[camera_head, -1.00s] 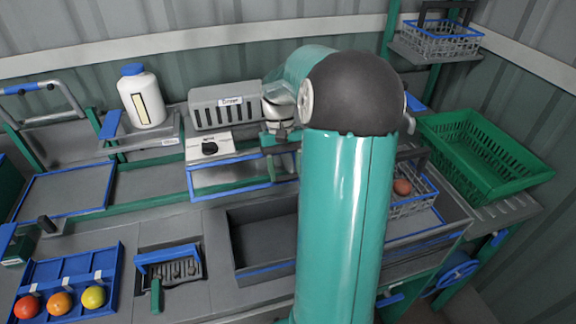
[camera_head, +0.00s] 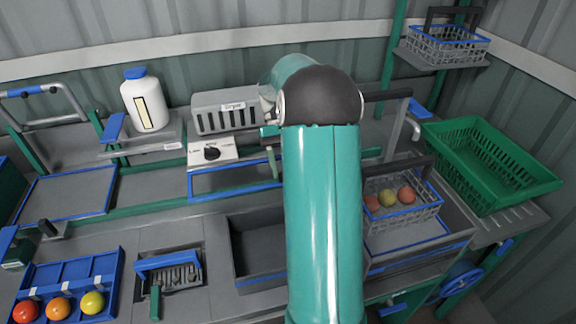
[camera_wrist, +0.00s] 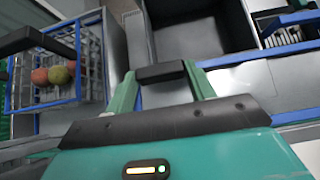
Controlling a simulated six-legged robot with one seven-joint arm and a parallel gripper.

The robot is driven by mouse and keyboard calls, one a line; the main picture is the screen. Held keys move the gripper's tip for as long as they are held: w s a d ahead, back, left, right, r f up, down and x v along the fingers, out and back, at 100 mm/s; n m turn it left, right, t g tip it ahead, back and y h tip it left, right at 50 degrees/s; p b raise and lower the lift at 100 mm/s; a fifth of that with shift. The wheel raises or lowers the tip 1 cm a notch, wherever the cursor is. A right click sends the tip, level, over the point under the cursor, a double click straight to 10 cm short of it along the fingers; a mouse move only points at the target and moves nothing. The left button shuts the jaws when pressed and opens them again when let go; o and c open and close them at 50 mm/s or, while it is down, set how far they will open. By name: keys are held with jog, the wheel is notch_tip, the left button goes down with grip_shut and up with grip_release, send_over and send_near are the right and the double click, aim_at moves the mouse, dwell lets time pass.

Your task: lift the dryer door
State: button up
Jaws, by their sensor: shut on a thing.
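The grey dryer (camera_head: 228,110), with a slotted front, stands at the back of the bench in the head view. Below it is a blue-framed door panel (camera_head: 235,194), partly hidden by my arm. In the wrist view its blue-edged panel shows at right (camera_wrist: 245,88). My gripper (camera_wrist: 160,80) has its two teal fingers on either side of a short dark handle (camera_wrist: 160,72) and is shut on it. In the head view my arm hides most of the gripper and the handle.
A wire basket (camera_head: 405,218) with red and yellow-green tomatoes stands right of my arm, its dark handle raised. A green crate (camera_head: 520,185) is at far right. A control box with a knob (camera_head: 212,153) and white bottle (camera_head: 146,102) are left. An open grey bin (camera_head: 237,262) lies in front.

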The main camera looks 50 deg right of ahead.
jog(key=o, duration=1.4)
jog(key=shift+f, duration=0.1)
